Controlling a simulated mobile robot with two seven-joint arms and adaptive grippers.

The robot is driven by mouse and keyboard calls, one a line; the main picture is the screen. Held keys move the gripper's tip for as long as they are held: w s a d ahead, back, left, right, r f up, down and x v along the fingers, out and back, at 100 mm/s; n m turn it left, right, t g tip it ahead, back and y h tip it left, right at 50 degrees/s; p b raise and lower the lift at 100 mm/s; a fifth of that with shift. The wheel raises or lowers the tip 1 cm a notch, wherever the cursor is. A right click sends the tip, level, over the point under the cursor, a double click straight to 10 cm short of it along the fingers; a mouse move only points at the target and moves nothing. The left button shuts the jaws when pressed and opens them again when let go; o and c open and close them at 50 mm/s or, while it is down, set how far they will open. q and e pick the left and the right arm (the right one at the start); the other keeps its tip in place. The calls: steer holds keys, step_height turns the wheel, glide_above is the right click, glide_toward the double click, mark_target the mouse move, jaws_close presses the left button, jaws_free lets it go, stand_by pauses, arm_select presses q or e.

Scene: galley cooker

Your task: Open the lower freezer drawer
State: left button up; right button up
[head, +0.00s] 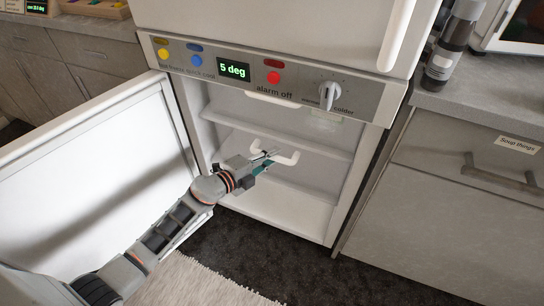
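The freezer compartment stands open and shows two pale drawers. The upper drawer (310,142) has a white handle (262,98) near the top, under the control panel. The lower drawer (318,203) is below it, with a white curved handle (290,159) near its top edge; it looks pushed in. My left gripper (273,162) reaches in from the left and is at this lower handle, its fingers overlapping the handle's left part. Whether the fingers close on the handle cannot be told. My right gripper is not in view.
The freezer door (90,160) is swung wide open at left, beside my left arm. A control panel (300,85) with buttons, a display and a knob is above. Grey cabinets (460,200) stand at right. The dark floor in front is clear, with a pale rug (200,285).

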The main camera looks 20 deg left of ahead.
arm_select(q)
jaws_close()
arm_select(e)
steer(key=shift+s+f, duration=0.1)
arm_select(q)
steer(key=shift+s, duration=0.15)
steer(key=shift+s, duration=0.3)
steer(key=s+a+p, duration=0.1)
steer(key=s, duration=2.7)
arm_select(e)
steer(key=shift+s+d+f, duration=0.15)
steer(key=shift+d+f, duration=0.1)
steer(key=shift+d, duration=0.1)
